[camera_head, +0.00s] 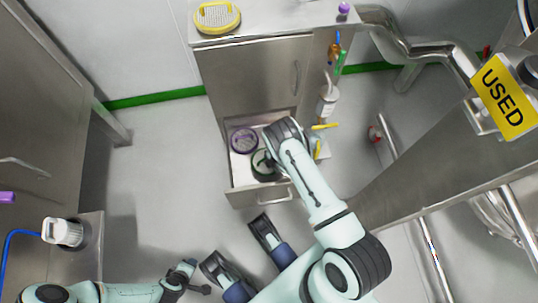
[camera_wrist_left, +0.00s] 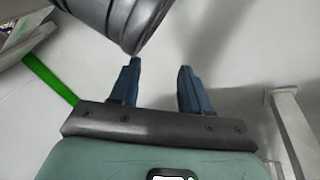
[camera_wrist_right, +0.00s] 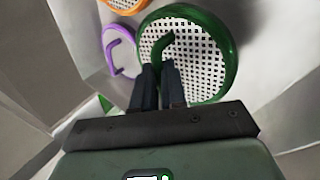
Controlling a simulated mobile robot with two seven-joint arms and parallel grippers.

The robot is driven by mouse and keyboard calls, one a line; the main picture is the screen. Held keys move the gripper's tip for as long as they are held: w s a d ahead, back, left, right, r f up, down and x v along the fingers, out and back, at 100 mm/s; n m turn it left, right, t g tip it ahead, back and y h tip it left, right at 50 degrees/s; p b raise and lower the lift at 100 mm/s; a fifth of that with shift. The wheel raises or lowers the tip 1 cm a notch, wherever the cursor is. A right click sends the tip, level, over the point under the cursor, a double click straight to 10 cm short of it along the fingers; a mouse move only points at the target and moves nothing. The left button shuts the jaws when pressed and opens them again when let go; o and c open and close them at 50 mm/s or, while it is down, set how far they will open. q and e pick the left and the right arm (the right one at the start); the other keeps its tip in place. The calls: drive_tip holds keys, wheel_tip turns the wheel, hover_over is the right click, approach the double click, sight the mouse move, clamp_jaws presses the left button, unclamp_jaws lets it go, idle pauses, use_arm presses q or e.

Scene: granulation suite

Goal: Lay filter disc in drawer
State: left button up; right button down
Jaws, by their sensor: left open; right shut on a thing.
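The green-rimmed filter disc (camera_wrist_right: 200,55) has a white perforated face and a green hooked handle (camera_wrist_right: 165,45). My right gripper (camera_wrist_right: 159,68) is shut on that handle. In the head view the green disc (camera_head: 262,168) is in the open drawer (camera_head: 262,194), partly hidden by my right gripper (camera_head: 268,158). I cannot tell whether it touches the drawer floor. A purple-rimmed disc (camera_head: 243,140) lies in the drawer beside it and shows in the right wrist view (camera_wrist_right: 120,55). My left gripper (camera_wrist_left: 159,66) is open and empty, low at the left, away from the drawer.
A yellow disc (camera_head: 217,17) lies on top of the cabinet (camera_head: 255,75). An orange-rimmed disc (camera_wrist_right: 125,4) shows at the right wrist view's top edge. A steel structure with a USED sign (camera_head: 502,97) is at right. Floor left of the drawer is clear.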

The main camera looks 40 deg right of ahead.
wheel_tip(320, 180, down, 4)
drive_tip(key=shift+b, duration=0.7)
use_arm(q)
drive_tip(key=s+f, duration=0.1)
drive_tip(key=s, duration=0.1)
drive_tip(key=s+f+g, duration=0.1)
drive_tip(key=shift+a+f, duration=0.25)
drive_tip(key=shift+f, duration=0.05)
use_arm(e)
drive_tip(key=shift+f, duration=0.1)
drive_tip(key=c, duration=1.2)
unclamp_jaws()
use_arm(q)
drive_tip(key=shift+s+f, duration=0.1)
